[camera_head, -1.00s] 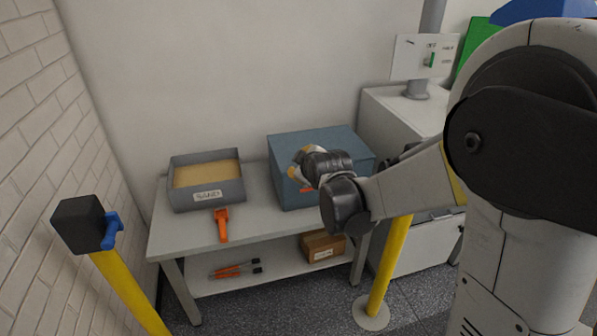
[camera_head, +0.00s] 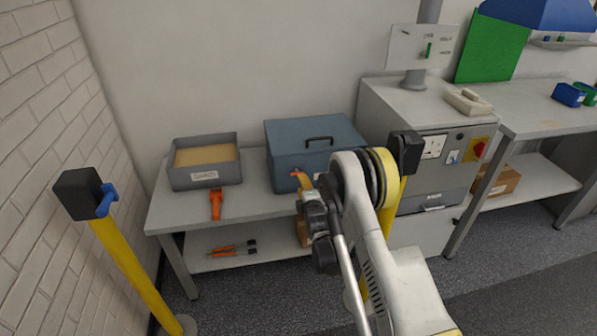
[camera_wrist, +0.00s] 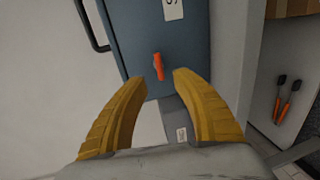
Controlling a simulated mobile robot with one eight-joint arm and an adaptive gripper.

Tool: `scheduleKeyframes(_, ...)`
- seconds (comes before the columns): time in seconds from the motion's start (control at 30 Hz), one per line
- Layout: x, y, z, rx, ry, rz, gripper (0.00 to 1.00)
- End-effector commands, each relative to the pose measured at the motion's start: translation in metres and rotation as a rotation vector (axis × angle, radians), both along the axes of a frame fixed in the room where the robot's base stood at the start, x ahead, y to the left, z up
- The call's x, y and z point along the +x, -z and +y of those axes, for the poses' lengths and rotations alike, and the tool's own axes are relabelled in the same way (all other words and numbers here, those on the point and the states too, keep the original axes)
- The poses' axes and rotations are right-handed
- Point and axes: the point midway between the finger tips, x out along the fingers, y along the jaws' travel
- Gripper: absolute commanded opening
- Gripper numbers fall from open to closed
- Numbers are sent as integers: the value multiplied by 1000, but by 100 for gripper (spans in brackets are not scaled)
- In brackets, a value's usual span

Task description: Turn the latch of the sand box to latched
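The sand box is a blue-grey lidded box (camera_head: 290,150) with a dark handle on the bench. Its front also shows in the wrist view (camera_wrist: 140,35), with a partly cut-off label. The orange latch (camera_wrist: 158,66) on that front lies roughly parallel to the lid edge, across the box's up direction. In the head view the latch (camera_head: 296,174) is partly covered by my gripper. My gripper (camera_wrist: 155,79) is open and empty, its two yellow fingers pointing at the box front. The latch appears just beyond and between the fingertips; I cannot tell whether they touch.
A grey sand-filled tray (camera_head: 205,185) with an orange piece (camera_head: 216,204) at its front stands left of the box. A yellow post (camera_head: 125,262) stands at the left. A grey cabinet (camera_head: 432,110) stands right. Orange-handled tools (camera_head: 228,248) lie on the lower shelf.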

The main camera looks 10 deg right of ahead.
Motion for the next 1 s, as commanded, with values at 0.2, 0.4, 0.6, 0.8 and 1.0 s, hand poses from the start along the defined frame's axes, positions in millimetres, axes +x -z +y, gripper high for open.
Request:
scheduleKeyframes(0.2, 45, 12, 0, 1, 0, 1, 33)
scheduleKeyframes(0.4, 74, 16, 0, 2, 0, 1, 33)
scheduleKeyframes(0.6, 83, 16, 0, 2, 0, 1, 33)
scheduleKeyframes(0.8, 83, 15, 0, 2, 0, 1, 33)
scheduleKeyframes(1.0, 83, 16, 0, 2, 0, 1, 0)
